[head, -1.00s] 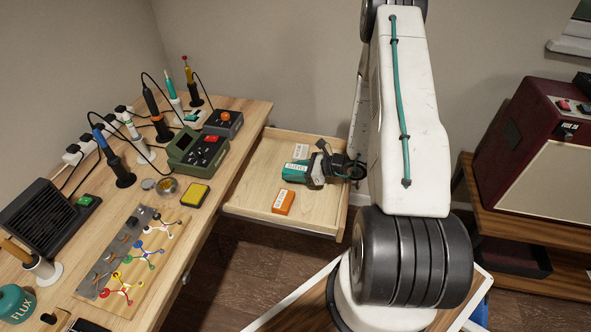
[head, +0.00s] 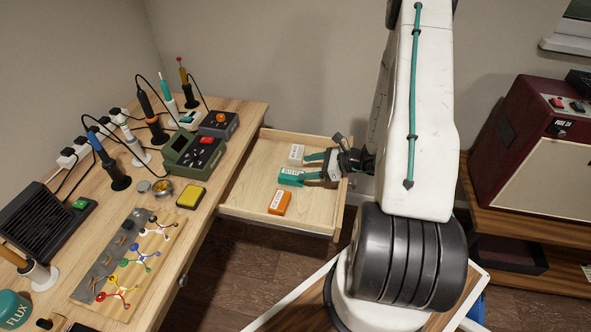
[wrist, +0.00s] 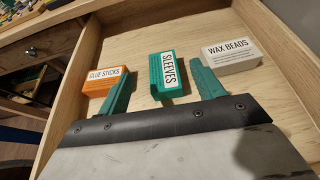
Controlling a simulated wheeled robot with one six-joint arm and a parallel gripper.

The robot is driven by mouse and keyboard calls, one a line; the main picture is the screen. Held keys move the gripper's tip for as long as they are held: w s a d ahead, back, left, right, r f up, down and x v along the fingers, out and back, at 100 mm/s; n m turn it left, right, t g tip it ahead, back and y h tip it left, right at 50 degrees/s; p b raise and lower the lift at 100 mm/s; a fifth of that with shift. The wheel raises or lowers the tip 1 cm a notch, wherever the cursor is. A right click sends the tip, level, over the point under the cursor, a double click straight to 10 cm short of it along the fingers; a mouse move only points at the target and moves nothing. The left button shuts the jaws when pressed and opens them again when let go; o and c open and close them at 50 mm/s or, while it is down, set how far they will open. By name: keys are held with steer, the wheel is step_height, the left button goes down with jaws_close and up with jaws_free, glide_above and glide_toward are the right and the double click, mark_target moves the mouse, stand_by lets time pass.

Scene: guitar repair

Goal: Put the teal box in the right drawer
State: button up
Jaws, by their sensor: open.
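The teal box (head: 290,177), labelled "SLEEVES", lies on the floor of the open drawer (head: 243,207). In the wrist view the teal box (wrist: 158,86) sits between a white box on the right and an orange box on the left. My gripper (head: 306,168) is open, its teal fingers pointing left over the drawer. In the wrist view my gripper (wrist: 162,72) has one finger on each side of the teal box, with visible gaps. Nothing is held.
An orange "GLUE STICKS" box (head: 279,202) and a white "WAX BEADS" box (head: 296,154) share the drawer. The workbench (head: 215,165) at left is crowded with tools. A maroon amplifier (head: 525,135) stands at the right. The drawer's left front part is bare.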

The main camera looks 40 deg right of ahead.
steer(key=v, duration=0.5)
steer(key=s+a+r+n+g+y, duration=0.1)
steer(key=a+r+n+g, duration=0.4)
steer(key=a+r+n, duration=0.5)
steer(key=s+a+r+n+g, duration=0.1)
steer(key=a+r+n+g, duration=0.5)
steer(key=r, duration=0.6)
steer(key=s+a+r+n+t+h, duration=0.1)
steer(key=s+a+r+n+h, duration=0.2)
steer(key=s+r+n, duration=0.3)
steer(key=s+a+r+n+h, duration=0.4)
steer(key=s+r+n+h, duration=0.2)
steer(key=s, duration=0.5)
steer(key=shift+a+t, duration=0.25)
steer(key=shift+t, duration=0.15)
